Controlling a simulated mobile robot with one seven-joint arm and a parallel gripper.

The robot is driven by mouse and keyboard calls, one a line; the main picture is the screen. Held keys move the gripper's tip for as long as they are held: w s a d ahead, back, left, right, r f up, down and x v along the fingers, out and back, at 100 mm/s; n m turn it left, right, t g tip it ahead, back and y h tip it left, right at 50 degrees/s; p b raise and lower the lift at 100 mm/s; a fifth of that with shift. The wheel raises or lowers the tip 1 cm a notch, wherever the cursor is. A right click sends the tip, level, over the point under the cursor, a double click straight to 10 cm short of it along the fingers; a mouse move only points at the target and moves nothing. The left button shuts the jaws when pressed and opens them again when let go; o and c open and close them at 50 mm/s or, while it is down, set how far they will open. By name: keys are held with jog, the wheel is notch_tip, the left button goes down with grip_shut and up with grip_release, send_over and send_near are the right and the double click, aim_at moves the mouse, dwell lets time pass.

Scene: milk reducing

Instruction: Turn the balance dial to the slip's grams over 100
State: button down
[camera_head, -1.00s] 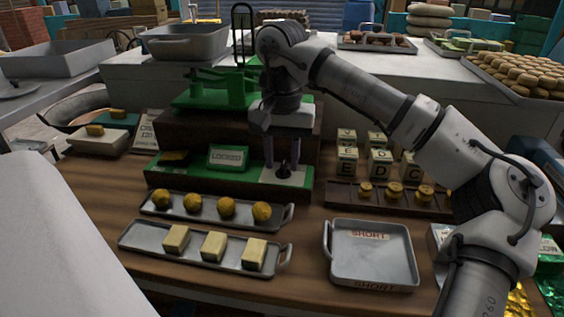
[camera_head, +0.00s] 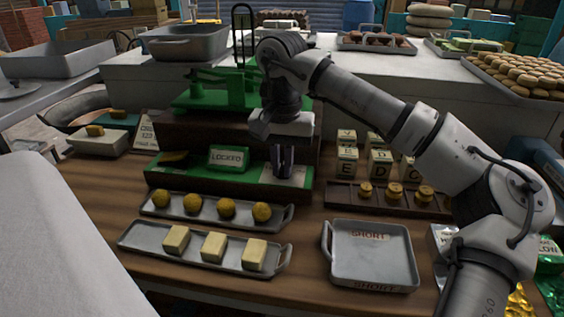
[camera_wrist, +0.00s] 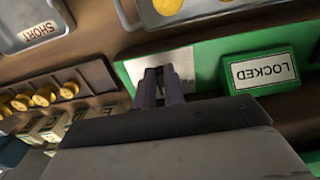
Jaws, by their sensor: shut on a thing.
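A green balance (camera_head: 213,91) stands on a dark wooden block. On its low green base (camera_head: 225,184) is a white dial plate (camera_head: 299,178); the plate also shows in the wrist view (camera_wrist: 178,62). My gripper (camera_head: 283,175) points down over this plate, shut on the balance dial; its fingers hide the dial and its pointer. In the wrist view the gripper (camera_wrist: 160,82) is over the plate, beside the green LOCKED sign (camera_wrist: 264,70). The sign reads LOCKED in the head view too (camera_head: 228,157). A white card (camera_head: 147,130) with partly hidden writing stands at left.
In front are a tray of yellow balls (camera_head: 175,211), a tray of pale blocks (camera_head: 140,240) and an empty tray marked SHORT (camera_head: 372,262). Lettered blocks (camera_head: 347,162) and a rack of brass weights (camera_head: 345,193) stand close to the right of the dial.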

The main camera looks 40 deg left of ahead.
jog(key=shift+m, duration=0.3)
jog(key=m, duration=0.2)
jog(key=m+p, duration=0.1)
jog(key=m, duration=0.2)
jog(key=shift+s+a+r+m, duration=0.1)
jog(key=shift+a+m, duration=0.2)
jog(key=shift+a, duration=0.1)
jog(key=m, duration=0.3)
jog(key=m+p, duration=0.1)
jog(key=m, duration=0.1)
jog(key=shift+a+m, duration=0.3)
jog(key=c, duration=1.5)
grip_release()
notch_tip(320, 180, up, 14)
jog(key=shift+f, duration=0.15)
